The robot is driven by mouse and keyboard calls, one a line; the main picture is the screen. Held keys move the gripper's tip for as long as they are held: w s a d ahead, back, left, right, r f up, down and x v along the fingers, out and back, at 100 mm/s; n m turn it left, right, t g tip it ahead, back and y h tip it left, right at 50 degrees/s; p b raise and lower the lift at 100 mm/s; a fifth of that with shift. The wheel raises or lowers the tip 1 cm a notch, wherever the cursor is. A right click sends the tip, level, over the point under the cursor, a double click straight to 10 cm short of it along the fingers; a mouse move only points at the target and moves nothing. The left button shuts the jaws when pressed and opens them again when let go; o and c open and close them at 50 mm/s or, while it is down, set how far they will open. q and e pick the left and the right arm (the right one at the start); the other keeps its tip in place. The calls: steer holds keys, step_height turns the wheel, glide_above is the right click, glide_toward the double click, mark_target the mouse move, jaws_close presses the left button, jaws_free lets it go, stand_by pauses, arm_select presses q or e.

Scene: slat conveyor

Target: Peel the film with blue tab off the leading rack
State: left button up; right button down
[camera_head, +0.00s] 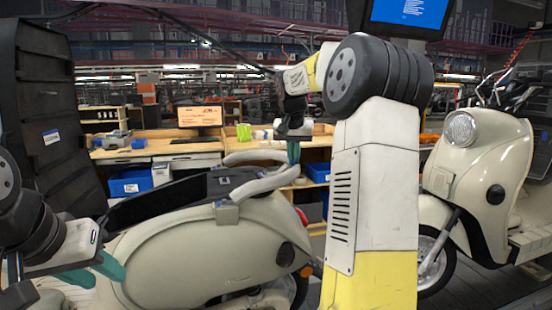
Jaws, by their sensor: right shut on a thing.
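The rack (262,184) is a pair of cream tubular bars at the rear of the near cream scooter (207,254), beside its black seat. My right gripper (293,152) points down at the far right end of the rack, teal fingertips together on a small thing, which I take to be the film's tab. The film and its blue tab cannot be made out at this size. My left gripper (93,273) is at the lower left, in front of the scooter's side, with its teal fingers apart and nothing seen between them.
A second cream scooter (480,170) stands at the right. A tall dark panel (45,110) rises at the left. Behind are wooden workbenches (165,147) with blue bins (130,182), and a screen (408,12) hangs above. My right arm hides the middle right.

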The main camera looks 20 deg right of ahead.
steer(key=shift+s+a+f+v, duration=0.1)
steer(key=shift+s+v, duration=0.1)
steer(key=shift+v, duration=0.9)
steer(key=shift+s+a+f+v, duration=0.1)
steer(key=shift+s+v, duration=0.1)
steer(key=shift+v, duration=0.85)
steer(key=shift+s+a+f+v, duration=0.1)
steer(key=shift+s+v, duration=0.1)
steer(key=shift+v, duration=0.9)
steer(key=shift+s+r, duration=0.1)
steer(key=shift+r, duration=0.15)
steer(key=v, duration=0.7)
steer(key=shift+s, duration=0.4)
steer(key=shift+a+r, duration=0.1)
steer(key=shift+a, duration=0.05)
steer(key=v, duration=0.7)
steer(key=shift+s, duration=0.4)
steer(key=shift+a, duration=0.1)
